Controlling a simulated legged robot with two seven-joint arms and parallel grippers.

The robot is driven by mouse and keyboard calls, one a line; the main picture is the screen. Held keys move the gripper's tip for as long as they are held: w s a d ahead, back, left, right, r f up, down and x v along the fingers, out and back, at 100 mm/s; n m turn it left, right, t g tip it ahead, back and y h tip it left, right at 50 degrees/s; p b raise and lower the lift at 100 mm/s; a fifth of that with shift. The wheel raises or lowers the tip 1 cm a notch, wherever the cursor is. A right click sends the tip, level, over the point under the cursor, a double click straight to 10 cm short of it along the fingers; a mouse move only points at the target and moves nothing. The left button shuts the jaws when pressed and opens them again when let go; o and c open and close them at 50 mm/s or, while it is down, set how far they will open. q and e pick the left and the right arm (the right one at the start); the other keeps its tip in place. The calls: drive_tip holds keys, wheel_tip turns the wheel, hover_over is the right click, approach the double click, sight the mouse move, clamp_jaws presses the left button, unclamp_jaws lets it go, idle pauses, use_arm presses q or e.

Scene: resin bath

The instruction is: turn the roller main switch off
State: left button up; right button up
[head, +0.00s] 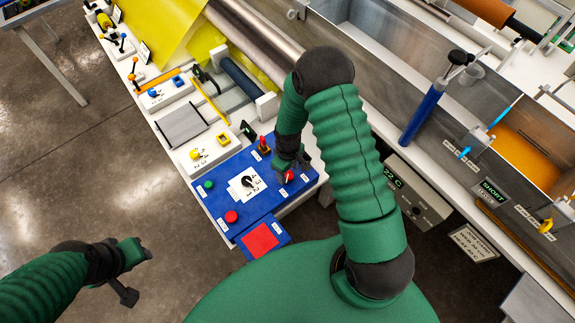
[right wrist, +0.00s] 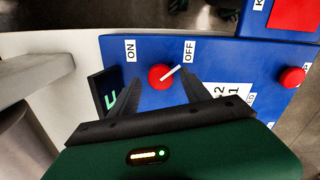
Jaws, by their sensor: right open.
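The roller main switch is a red round knob (right wrist: 161,77) with a white pointer on a blue panel (right wrist: 130,70). The pointer slants toward the "OFF" label (right wrist: 189,50), away from the "ON" label (right wrist: 130,50). In the head view the red knob (head: 289,177) sits near the panel's right edge. My right gripper (right wrist: 160,95) is open, with its fingers on either side of the knob; I cannot tell whether they touch it. My left gripper (head: 146,252) is low at the left, away from the panel, its jaws unclear.
The panel also holds a numbered dial (head: 248,182), a red button (head: 231,217), a green button (head: 208,184) and a red-and-yellow switch (head: 264,146). A red square plate (head: 260,238) is at the near edge. A small display (right wrist: 105,93) stands beside the knob.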

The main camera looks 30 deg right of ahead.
sight(288, 173)
wheel_tip(288, 173, up, 17)
drive_tip(key=shift+f+b, duration=0.2)
drive_tip(key=shift+b, duration=0.2)
